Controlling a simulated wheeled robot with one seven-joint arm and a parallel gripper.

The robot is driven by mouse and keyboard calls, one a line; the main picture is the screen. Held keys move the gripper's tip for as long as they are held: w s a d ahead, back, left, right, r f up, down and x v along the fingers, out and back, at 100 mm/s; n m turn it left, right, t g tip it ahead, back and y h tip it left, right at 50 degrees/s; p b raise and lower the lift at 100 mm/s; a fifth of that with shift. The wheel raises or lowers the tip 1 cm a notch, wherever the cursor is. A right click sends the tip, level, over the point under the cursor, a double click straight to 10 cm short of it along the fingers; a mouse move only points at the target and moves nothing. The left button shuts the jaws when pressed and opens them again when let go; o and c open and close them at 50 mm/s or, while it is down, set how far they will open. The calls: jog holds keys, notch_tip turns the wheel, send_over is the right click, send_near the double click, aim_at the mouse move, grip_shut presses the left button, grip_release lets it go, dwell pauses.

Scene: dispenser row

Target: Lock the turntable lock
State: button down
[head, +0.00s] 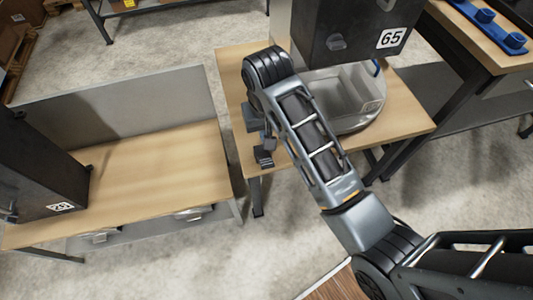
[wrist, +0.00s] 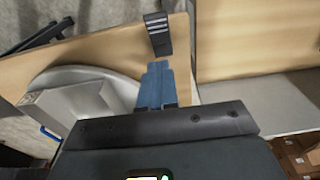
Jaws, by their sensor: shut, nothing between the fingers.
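The round grey turntable (head: 358,122) sits on a wooden table and carries a clear-grey tray. Its rim (wrist: 125,88) also shows in the wrist view. A small dark block with pale stripes, apparently the turntable lock (head: 264,157), stands at the table's left front edge. It shows in the wrist view (wrist: 158,35) just beyond my fingertips. My gripper (wrist: 158,66) has its blue-grey fingers together and empty, pointing at the block. A small gap seems to lie between them; contact cannot be told. In the head view my arm partly covers the gripper and turntable.
A dark dispenser marked 65 (head: 352,35) hangs over the turntable. Another dark dispenser (head: 35,165) stands on the left bench (head: 160,165), which has a grey back panel. A workbench with blue parts (head: 487,16) is at right. Bare floor lies between the benches.

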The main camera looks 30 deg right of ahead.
send_near(266, 162)
jog(key=f, duration=0.2)
jog(key=w+f, duration=0.1)
jog(key=f, duration=0.2)
jog(key=shift+d+p, duration=0.2)
jog(key=shift+p, duration=0.1)
jog(key=shift+s+f, duration=0.15)
jog(key=shift+f, duration=0.35)
jog(key=shift+f, duration=0.1)
